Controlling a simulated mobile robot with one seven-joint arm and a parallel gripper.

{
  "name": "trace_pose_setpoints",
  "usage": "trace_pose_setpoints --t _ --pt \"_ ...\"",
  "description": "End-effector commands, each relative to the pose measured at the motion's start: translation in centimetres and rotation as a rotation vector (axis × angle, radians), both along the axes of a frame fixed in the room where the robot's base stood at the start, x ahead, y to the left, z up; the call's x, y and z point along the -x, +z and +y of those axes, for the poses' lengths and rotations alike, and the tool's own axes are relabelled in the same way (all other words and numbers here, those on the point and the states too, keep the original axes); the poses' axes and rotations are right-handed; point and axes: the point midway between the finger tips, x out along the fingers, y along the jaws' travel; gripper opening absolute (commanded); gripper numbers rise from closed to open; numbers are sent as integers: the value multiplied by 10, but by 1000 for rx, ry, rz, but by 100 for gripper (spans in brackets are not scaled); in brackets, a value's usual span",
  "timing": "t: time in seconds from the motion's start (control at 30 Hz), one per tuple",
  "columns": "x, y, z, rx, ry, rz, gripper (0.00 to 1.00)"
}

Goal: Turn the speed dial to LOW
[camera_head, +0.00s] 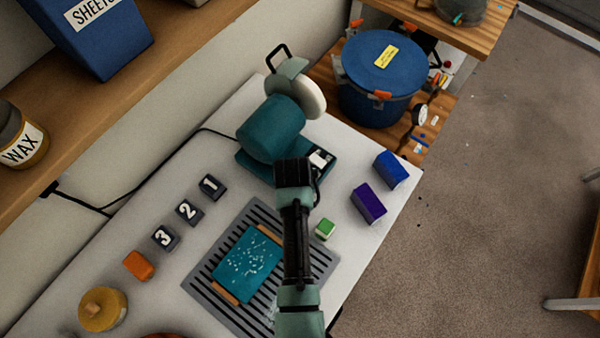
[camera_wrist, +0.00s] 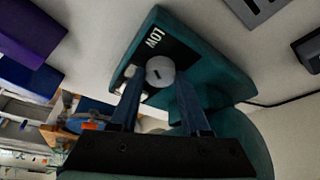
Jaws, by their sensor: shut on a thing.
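The teal machine (camera_head: 268,130) stands at the back of the white table, with a white wheel on top. Its base (camera_wrist: 222,60) fills the middle of the wrist view. The speed dial (camera_wrist: 160,68) is a round grey knob on the machine's black panel, with a small dark mark on its face. The word LOW (camera_wrist: 155,37) is printed beyond the dial. My gripper (camera_wrist: 160,84) has one finger on each side of the dial and is shut on it. In the head view my gripper (camera_head: 294,165) hides the dial.
A purple block (camera_head: 368,203) and a blue block (camera_head: 391,169) stand right of the machine. Number blocks (camera_head: 189,211) line the left. A blue pot (camera_head: 382,65) stands behind.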

Motion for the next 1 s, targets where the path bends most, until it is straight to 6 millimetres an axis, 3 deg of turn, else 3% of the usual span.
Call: trace_pose_setpoints --t 0.63,0.67,0.7,0.8,1.0 --pt "-1 1 1 -2 -50 -3 0" --pt "-1 1 1 -2 -51 -3 52" --pt "-1 1 0 -2 -50 -3 59" --pt "-1 1 0 -2 -49 -2 76" --pt "-1 0 0 0 -48 -1 76"
